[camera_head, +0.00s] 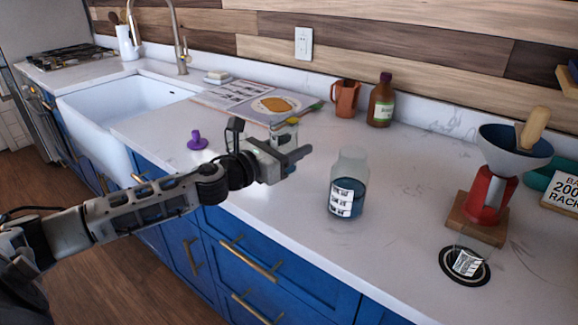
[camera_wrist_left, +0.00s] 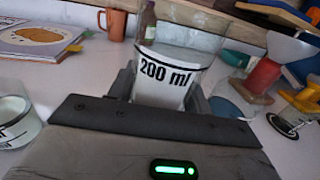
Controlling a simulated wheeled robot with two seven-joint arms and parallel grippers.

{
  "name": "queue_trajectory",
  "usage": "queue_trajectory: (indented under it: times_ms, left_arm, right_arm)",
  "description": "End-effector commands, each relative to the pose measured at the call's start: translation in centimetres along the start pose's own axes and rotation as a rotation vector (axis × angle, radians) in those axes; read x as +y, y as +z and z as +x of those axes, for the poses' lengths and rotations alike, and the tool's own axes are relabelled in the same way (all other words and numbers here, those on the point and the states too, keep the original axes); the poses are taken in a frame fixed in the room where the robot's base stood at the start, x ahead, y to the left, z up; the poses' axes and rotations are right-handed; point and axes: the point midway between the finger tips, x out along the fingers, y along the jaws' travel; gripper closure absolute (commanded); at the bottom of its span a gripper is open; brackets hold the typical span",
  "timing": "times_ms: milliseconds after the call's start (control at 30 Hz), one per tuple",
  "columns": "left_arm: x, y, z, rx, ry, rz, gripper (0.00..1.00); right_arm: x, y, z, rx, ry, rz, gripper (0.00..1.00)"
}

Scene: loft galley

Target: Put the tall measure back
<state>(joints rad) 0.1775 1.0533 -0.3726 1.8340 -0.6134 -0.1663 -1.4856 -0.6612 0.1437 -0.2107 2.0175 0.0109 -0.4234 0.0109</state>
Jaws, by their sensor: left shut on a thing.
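My left gripper (camera_head: 298,156) is shut on a clear glass measure marked "200 ml" (camera_wrist_left: 165,74), which stands upright between its fingers in the wrist view. In the head view clear glass (camera_head: 284,134) shows just behind the gripper; the gripper hides its lower part, so I cannot tell whether it touches the counter. A clear jar with blue liquid and a white label (camera_head: 348,188) stands right of the gripper. A small labelled glass (camera_head: 467,262) stands on a round black mat (camera_head: 448,268) at the lower right. My right gripper is not in view.
An orange mug (camera_head: 345,98), brown bottle (camera_head: 381,102) and open book (camera_head: 235,95) lie behind. Another labelled glass (camera_wrist_left: 16,125) is left in the wrist view.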

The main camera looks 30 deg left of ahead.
Motion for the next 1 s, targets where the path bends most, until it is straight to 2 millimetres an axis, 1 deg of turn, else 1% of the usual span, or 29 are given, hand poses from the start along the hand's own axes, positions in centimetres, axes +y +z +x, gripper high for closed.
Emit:
queue_trajectory:
  times_ms: [33,200,300,400,500,767,867,900,967,1000]
  left_arm:
    - [0.5,-0.9,0.3,-0.001,0.002,-0.003,0.8]
    - [1.3,-1.8,0.9,-0.003,0.001,0.001,0.8]
    - [1.8,-2.9,1.3,-0.001,0.001,-0.004,0.8]
    - [1.6,-4.5,1.2,0.001,0.001,-0.004,0.8]
    - [1.7,-5.4,1.2,0.0,0.001,-0.001,0.8]
    - [1.7,-5.5,1.2,-0.001,-0.001,0.003,0.8]
    - [1.7,-5.8,1.2,-0.001,-0.001,0.003,0.8]
    - [1.7,-5.8,1.2,0.0,-0.001,0.003,0.48]
    - [1.7,-5.7,1.2,0.0,0.0,0.002,0.31]
    - [1.7,-5.7,1.2,0.0,0.0,0.002,0.29]
  right_arm:
    - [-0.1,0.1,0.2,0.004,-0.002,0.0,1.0]
    - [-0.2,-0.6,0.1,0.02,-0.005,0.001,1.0]
    - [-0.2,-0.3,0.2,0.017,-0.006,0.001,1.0]
    - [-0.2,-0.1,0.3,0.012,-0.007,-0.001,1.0]
    - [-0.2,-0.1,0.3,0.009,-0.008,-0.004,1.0]
    - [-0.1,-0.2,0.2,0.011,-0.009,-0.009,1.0]
    - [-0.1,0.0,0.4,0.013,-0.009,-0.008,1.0]
    - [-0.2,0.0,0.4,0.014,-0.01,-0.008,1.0]
    - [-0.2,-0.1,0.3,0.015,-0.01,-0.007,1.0]
    - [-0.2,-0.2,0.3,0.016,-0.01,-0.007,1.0]
